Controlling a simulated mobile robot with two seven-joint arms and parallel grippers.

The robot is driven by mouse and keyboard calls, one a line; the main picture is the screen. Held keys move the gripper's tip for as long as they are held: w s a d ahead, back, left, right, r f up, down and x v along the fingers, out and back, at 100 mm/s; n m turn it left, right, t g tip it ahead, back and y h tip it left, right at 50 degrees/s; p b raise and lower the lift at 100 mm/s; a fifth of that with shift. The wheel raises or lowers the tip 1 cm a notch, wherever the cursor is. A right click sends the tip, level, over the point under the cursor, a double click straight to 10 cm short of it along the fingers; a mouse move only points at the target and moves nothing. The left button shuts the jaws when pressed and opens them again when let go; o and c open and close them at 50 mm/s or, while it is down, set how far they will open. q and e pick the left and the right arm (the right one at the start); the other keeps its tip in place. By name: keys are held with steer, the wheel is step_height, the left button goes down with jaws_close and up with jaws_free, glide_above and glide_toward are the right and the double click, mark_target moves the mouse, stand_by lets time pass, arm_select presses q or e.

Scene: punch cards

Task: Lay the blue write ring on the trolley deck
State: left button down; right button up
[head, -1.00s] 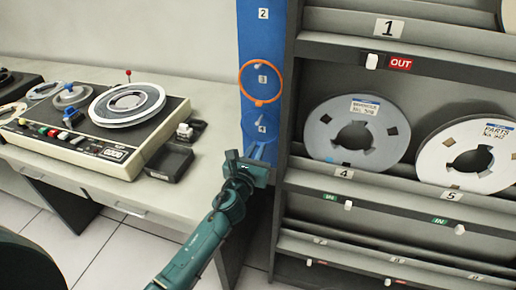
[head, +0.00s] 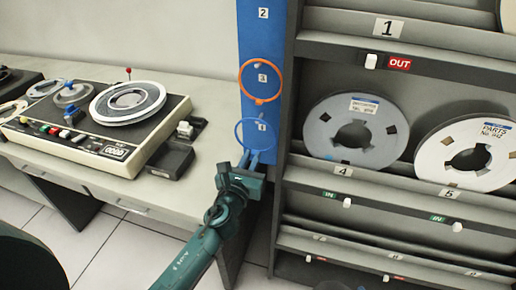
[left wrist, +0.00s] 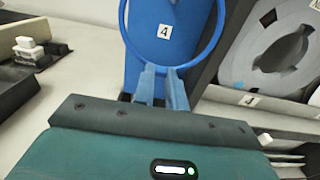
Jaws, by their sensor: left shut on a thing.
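The thin blue write ring (head: 237,143) stands in front of the blue peg board, around the number 4 label in the head view. My left gripper (head: 254,156) is shut on the ring's lower edge. In the left wrist view, the ring (left wrist: 127,38) rises upright from between the blue fingertips (left wrist: 163,72), with label 4 seen through it. I cannot tell whether the ring is clear of its peg. I see no surface that I can name as the trolley deck. My right gripper is not in view.
An orange ring (head: 282,82) hangs at label 3 just above. A rack with tape reels (head: 318,133) stands close to the right of the board (head: 262,30). A tape machine (head: 75,140) sits on the desk at left. A dark rounded shape (head: 25,262) is at lower left.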

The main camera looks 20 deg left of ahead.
arm_select(q)
steer(key=s, duration=0.7)
steer(key=shift+s, duration=0.2)
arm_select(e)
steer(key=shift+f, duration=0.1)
arm_select(q)
steer(key=shift+a, duration=0.1)
stand_by(0.3)
